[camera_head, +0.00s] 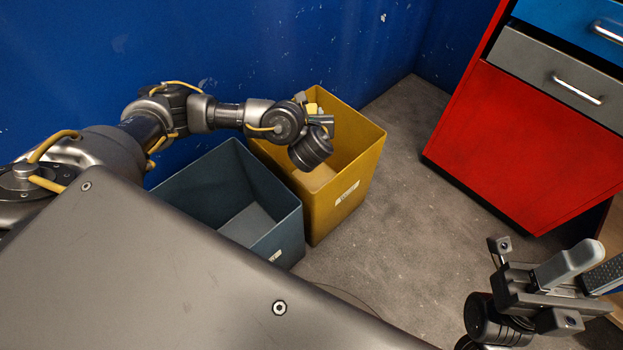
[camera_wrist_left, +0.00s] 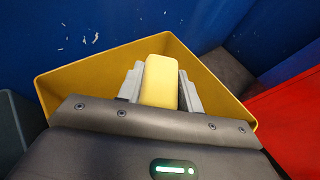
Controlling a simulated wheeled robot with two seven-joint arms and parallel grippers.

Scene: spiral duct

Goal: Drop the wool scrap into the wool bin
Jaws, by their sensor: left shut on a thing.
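The wool scrap shows as a pale yellow block (camera_wrist_left: 160,82) in the left wrist view, between the two grey fingers of my left gripper (camera_wrist_left: 161,88). My left gripper (camera_head: 316,112) is shut on it. In the head view a small bit of the yellow scrap (camera_head: 311,107) shows by the fingers. The gripper and scrap are over the opening of a yellow bin (camera_head: 352,190), which has a white label too small to read. My right gripper (camera_head: 586,270) is at the lower right, empty, with its fingers apart.
A blue-grey bin (camera_head: 275,235) stands against the left side of the yellow bin. A red cabinet (camera_head: 525,145) with blue and grey drawers stands at the right. A blue wall (camera_head: 240,45) is close behind the bins. Grey floor (camera_head: 400,170) is clear between bin and cabinet.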

